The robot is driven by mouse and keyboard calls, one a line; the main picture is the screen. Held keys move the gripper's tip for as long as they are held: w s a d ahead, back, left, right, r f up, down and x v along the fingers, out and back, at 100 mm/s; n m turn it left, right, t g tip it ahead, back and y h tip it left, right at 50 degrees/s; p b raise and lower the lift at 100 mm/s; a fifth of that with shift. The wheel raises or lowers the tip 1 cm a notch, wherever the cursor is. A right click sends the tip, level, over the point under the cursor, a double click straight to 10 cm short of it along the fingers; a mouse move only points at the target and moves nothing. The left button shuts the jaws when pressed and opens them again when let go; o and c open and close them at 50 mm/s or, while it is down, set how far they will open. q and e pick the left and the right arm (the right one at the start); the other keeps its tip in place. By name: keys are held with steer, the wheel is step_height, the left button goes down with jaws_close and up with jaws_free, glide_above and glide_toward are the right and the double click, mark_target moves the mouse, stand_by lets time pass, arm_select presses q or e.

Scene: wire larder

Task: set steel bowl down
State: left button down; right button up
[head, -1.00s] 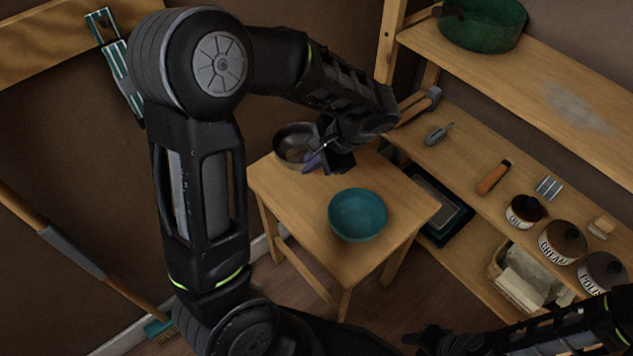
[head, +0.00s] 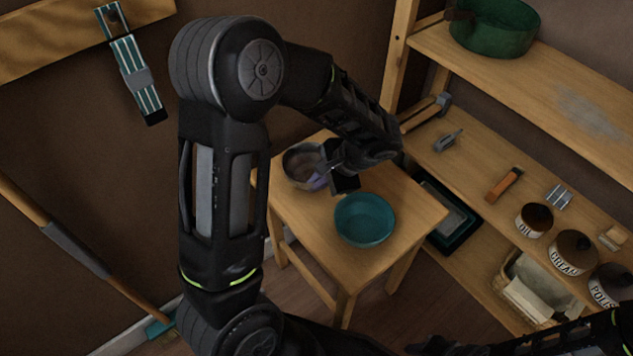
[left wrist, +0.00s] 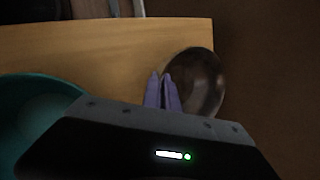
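The steel bowl (head: 297,160) is at the far-left part of the small wooden table (head: 398,205), upright or nearly so. My left gripper (head: 320,180) is at its near right rim, with purple fingertips close together. In the left wrist view, the fingertips (left wrist: 164,92) pinch the rim of the steel bowl (left wrist: 200,80), and the bowl reaches visually past the table edge. I cannot tell whether its base touches the tabletop. My right gripper (head: 428,346) is dark at the bottom edge; its fingers are unclear.
A teal bowl (head: 365,219) stands on the table just in front of my left gripper. Wooden shelves (head: 470,165) on the right hold labelled pots, a brush and a green pot (head: 495,27). A wall lies behind the table. A broom (head: 75,250) leans at left.

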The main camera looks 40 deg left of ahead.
arm_select(q)
steer(key=shift+f, duration=0.2)
steer(key=c, duration=1.6)
jaws_free()
steer(key=shift+c, duration=0.2)
steer(key=shift+r, duration=0.15)
steer(key=shift+r, duration=0.2)
steer(key=p+v, duration=0.2)
steer(key=v, duration=1)
steer(key=shift+f, duration=0.1)
